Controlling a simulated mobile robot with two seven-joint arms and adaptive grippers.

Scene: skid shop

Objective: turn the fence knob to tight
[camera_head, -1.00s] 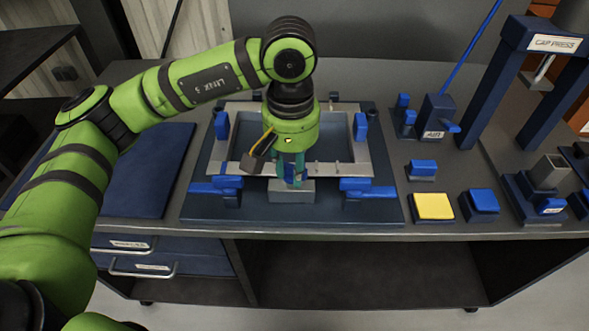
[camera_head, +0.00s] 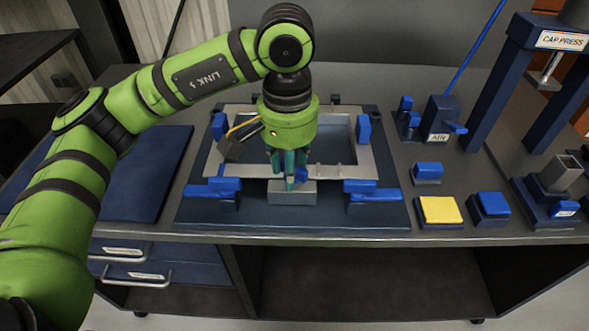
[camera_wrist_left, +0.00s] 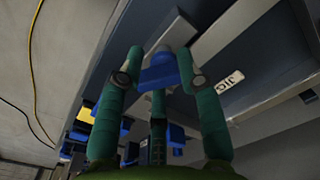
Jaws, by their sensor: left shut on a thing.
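My left gripper (camera_head: 289,178) points down at the front middle of the fixture on the bench. Its teal fingers stand around a small blue knob (camera_wrist_left: 160,72), which shows between them in the left wrist view. The gripper is shut on this knob. In the head view the fingers hide most of the knob. The knob sits at a grey block (camera_head: 292,194) at the front of the grey rectangular frame (camera_head: 222,165). Any tight marking is hidden or too small to read. My right gripper is not in view.
Blue clamps (camera_head: 372,192) stand at both front corners of the frame. To the right are a yellow pad (camera_head: 439,210), a blue pad (camera_head: 490,204), an air valve (camera_head: 437,118) and the cap press (camera_head: 552,38). A blue mat (camera_head: 150,180) lies clear at the left.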

